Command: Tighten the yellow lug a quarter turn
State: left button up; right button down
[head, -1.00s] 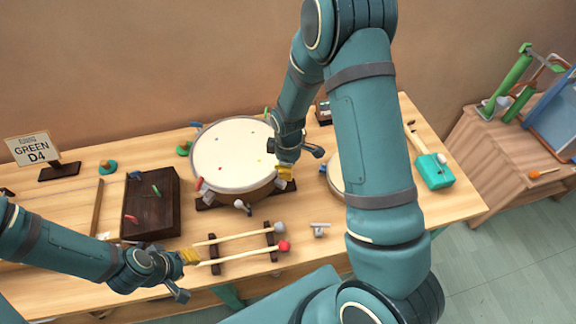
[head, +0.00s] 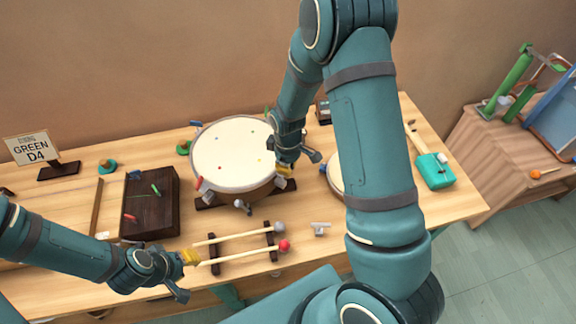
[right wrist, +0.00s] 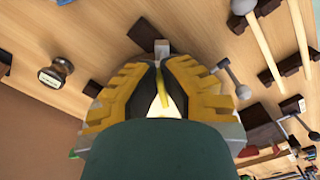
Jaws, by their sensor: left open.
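The drum (head: 232,150) with a pale head stands near the middle of the table, with coloured lugs around its rim. My right gripper (head: 285,170) is at the drum's right rim, pointing down. In the right wrist view the yellow lug (right wrist: 163,92) shows as a thin upright piece between the two fingers (right wrist: 162,75). The fingers look apart, with a gap around the lug; I cannot tell whether either touches it. The head view mostly hides this lug behind the gripper. My left gripper (head: 190,257) is open and empty near the ends of the mallet sticks.
Two mallets (head: 240,250) lie on dark rests in front of the drum. A dark wooden box (head: 150,212) with pegs stands left, near a "GREEN D4" sign (head: 33,148). My right arm hides part of another drum.

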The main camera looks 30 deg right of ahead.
jog(key=shift+s+a+m+p, duration=0.1)
jog(key=shift+a+m+p, duration=0.2)
jog(key=shift+m, duration=2.25)
jog(key=shift+w+a+m+p, duration=0.15)
jog(key=shift+a+m, duration=0.3)
jog(key=shift+m, duration=2.05)
jog(key=shift+s+a+m+p, duration=0.2)
jog(key=shift+a+m, duration=0.15)
jog(key=shift+m, duration=2.2)
jog(key=c, duration=1.1)
grip_release()
jog(key=shift+c, duration=0.2)
